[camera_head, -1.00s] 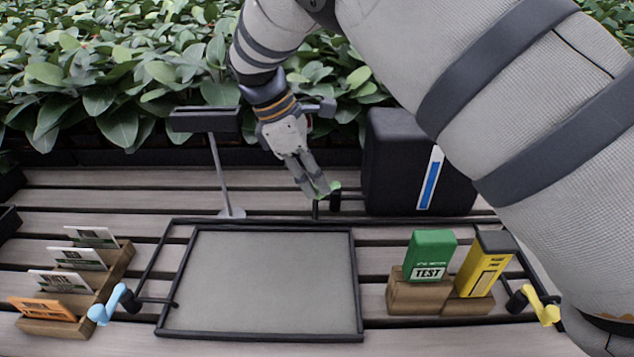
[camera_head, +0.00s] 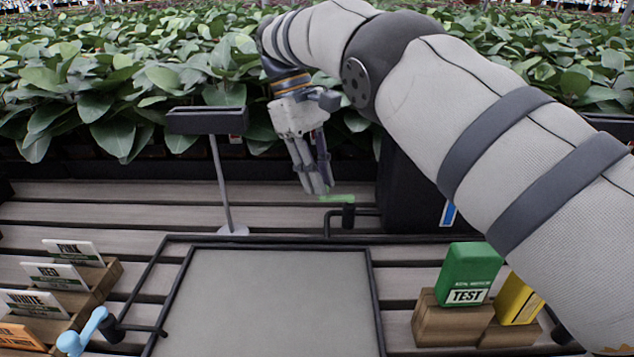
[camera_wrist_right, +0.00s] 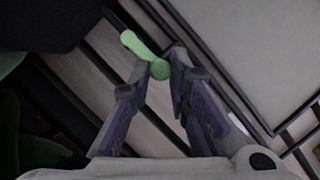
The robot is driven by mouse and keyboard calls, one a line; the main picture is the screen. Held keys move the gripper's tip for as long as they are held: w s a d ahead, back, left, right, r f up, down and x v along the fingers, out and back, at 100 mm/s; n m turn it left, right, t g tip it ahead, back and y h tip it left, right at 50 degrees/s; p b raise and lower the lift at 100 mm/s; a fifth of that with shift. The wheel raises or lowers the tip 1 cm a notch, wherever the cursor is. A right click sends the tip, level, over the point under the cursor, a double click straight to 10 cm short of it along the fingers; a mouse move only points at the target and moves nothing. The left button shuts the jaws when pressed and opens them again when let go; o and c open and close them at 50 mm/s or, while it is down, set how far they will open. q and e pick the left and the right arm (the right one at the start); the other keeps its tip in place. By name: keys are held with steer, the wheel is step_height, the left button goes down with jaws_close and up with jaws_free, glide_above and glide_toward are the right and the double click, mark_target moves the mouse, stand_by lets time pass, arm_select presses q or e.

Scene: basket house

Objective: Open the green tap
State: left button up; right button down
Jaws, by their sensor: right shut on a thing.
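The green tap (camera_head: 338,198) has a flat green lever on a black valve, at the end of a black pipe behind the grey panel. My right gripper (camera_head: 322,190) reaches down from above, with its fingertips at the lever. In the right wrist view, the rounded end of the green tap (camera_wrist_right: 159,69) sits between the fingertips (camera_wrist_right: 163,62), and its lever sticks out to the upper left. The right gripper is shut on it. The exact contact is small and partly hidden in the head view. My left gripper is not in view.
A black-framed grey panel (camera_head: 270,300) lies in front. A blue tap (camera_head: 82,335) and label cards (camera_head: 55,277) are at left. A green TEST box (camera_head: 468,274) and a yellow box (camera_head: 517,300) stand at right. A post with a dark head (camera_head: 207,121) stands left of the gripper.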

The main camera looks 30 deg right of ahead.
steer(key=shift+d+f+m, duration=0.1)
steer(key=shift+f+m, duration=0.05)
steer(key=shift+m, duration=0.25)
steer(key=c, duration=1.5)
jaws_free()
steer(key=shift+w, duration=0.1)
